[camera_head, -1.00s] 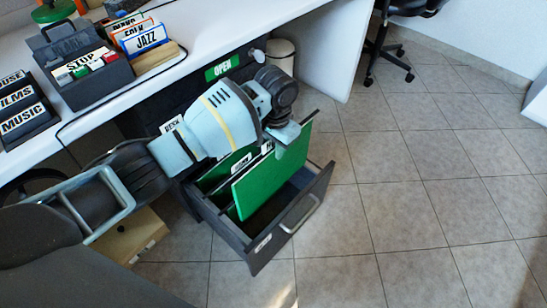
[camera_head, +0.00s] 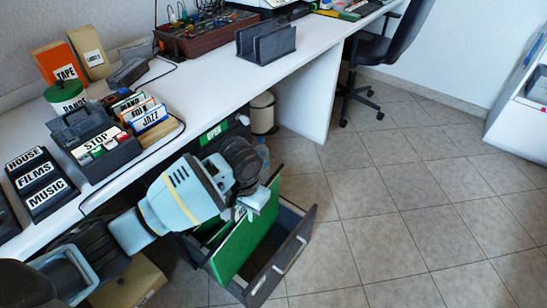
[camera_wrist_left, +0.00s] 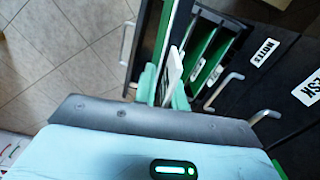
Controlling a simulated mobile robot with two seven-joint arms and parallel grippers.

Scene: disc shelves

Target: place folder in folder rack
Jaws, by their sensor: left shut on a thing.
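A green folder (camera_head: 240,245) stands in the open dark drawer (camera_head: 300,238) under the desk. My left gripper (camera_head: 256,196) is shut on its top edge, where a white label tab partly shows. In the left wrist view the gripper's pale fingers (camera_wrist_left: 163,85) close around the white tab (camera_wrist_left: 173,72). More green folders (camera_wrist_left: 204,45) stand in the drawer behind it. A grey folder rack (camera_head: 268,44) with upright plates stands on the desk at the back, and its slots look empty. The folder's lower edge is hidden in the drawer. My right gripper is not in view.
An office chair (camera_head: 375,60) stands at the right. The tiled floor (camera_head: 400,200) right of the drawer is clear.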

